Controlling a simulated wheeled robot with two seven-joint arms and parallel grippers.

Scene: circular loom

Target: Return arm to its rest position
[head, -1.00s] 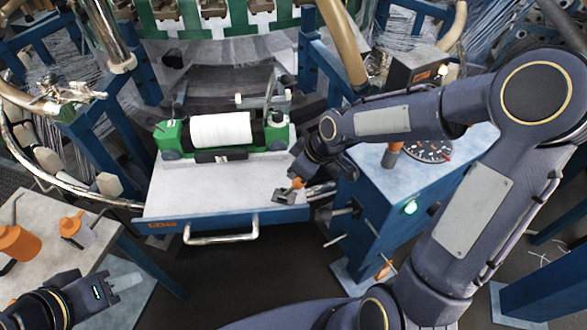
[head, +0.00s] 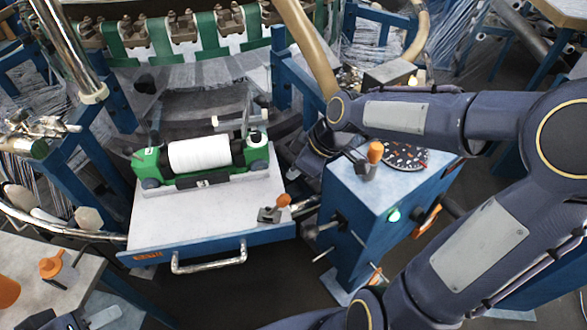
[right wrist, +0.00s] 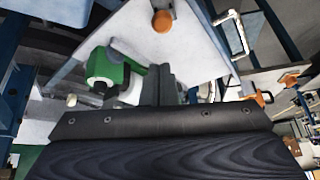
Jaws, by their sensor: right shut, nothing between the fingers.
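My right arm crosses the head view from the right, with its wrist bent down between the white-topped drawer (head: 205,225) and the blue control box (head: 350,215). My right gripper (right wrist: 157,85) shows in the right wrist view, fingers together and empty; in the head view its fingertips are hard to make out. It is apart from the small orange-knobbed lever (head: 275,208) at the drawer's right front corner. My left gripper (head: 103,317) is at the bottom left edge, mostly cut off, over the side table.
A white roll (head: 199,154) sits in a green carriage (head: 150,168) on the drawer. Another orange-knobbed lever (head: 375,153) and a dial (head: 405,157) are on the control box, close to my right wrist. Beige tube (head: 305,40) and loom frame stand behind.

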